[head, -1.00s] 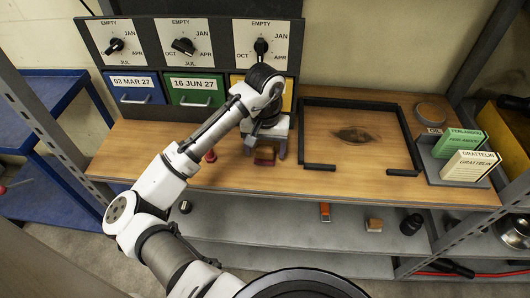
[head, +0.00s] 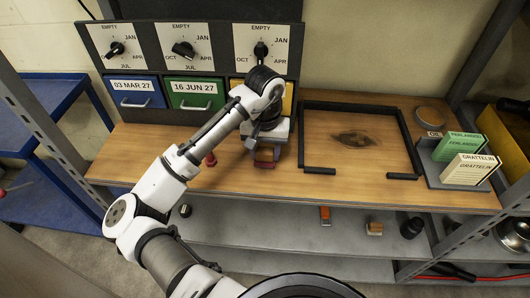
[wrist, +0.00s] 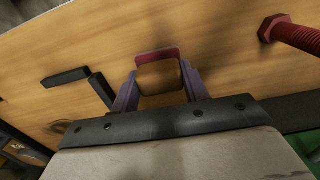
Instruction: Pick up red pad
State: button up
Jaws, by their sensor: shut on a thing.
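The red pad (head: 264,165) is a small block with a red edge, on the wooden bench top below the dial panel. My gripper (head: 266,155) points down over it and is shut on it. In the wrist view the red pad (wrist: 158,54) sits between the two purple-grey fingers of my gripper (wrist: 159,78), one on each side. Its dark brownish face shows below the red edge. I cannot tell whether it still touches the bench.
A black frame (head: 351,104) lies to the right, around a dark mark on the wood. A grey tray (head: 437,174) with green and cream packets stands at the right end. Drawers (head: 198,93) stand behind.

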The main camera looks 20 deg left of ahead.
aim_at(265, 150)
notch_tip(265, 150, up, 20)
jog(key=shift+f, duration=0.25)
